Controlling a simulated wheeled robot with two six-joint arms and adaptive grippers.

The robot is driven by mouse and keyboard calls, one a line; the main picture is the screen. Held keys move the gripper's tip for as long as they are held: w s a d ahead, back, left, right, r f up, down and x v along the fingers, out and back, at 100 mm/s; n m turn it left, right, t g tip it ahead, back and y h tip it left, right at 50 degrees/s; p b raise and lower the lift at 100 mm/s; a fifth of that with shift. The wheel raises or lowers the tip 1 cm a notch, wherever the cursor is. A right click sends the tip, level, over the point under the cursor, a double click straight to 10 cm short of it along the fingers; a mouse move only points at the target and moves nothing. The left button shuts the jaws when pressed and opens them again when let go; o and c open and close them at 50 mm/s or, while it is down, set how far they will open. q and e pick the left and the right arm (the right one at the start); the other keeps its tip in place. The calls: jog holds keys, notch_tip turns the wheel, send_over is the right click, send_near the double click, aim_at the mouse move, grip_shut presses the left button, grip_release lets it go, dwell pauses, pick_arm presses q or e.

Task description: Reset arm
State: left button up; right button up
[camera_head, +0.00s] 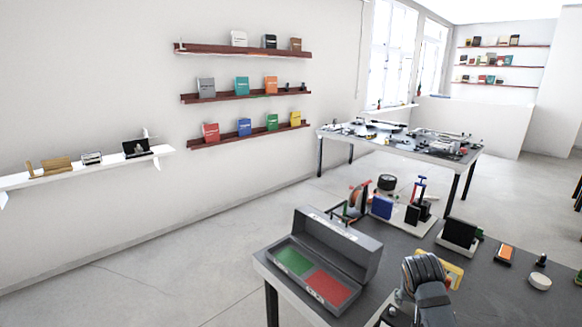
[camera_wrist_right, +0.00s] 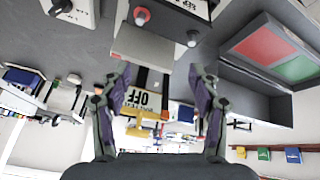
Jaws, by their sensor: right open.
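My right arm comes in from the bottom of the head view, with its grey wrist (camera_head: 427,280) above the near table; the fingers are hard to make out there. In the right wrist view my right gripper (camera_wrist_right: 160,88) has its two fingers spread wide apart, with nothing held between them. Beyond the fingers, a grey box with a red button (camera_wrist_right: 142,16) and a sign reading OFF (camera_wrist_right: 144,98) show; the gripper looks apart from them. My left gripper is in neither view.
The near table (camera_head: 490,300) carries an open grey case (camera_head: 345,245) with green and red panels, a black-and-white device (camera_head: 460,234), an orange-marked block (camera_head: 504,254) and a round knob (camera_head: 539,281). A second cluttered table (camera_head: 470,157) stands behind. Floor at left is clear.

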jog(key=s+a+f+n+y, duration=0.1)
jog(key=s+a+f+n, duration=0.15)
jog(key=s, duration=0.55)
jog(key=s+a+f+n+y, duration=0.15)
jog(key=s+a+f, duration=0.25)
jog(key=s, duration=0.4)
jog(key=s+a+f+n+y, duration=0.1)
jog(key=s+a+f+n, duration=0.2)
jog(key=s, duration=0.6)
notch_tip(320, 180, down, 27)
jog(key=s+d+m+g, duration=0.1)
jog(key=s+d+g, duration=0.1)
jog(key=s+d+f+g, duration=0.1)
jog(key=s+f, duration=1.5)
jog(key=s, duration=0.2)
jog(key=shift+d, duration=0.2)
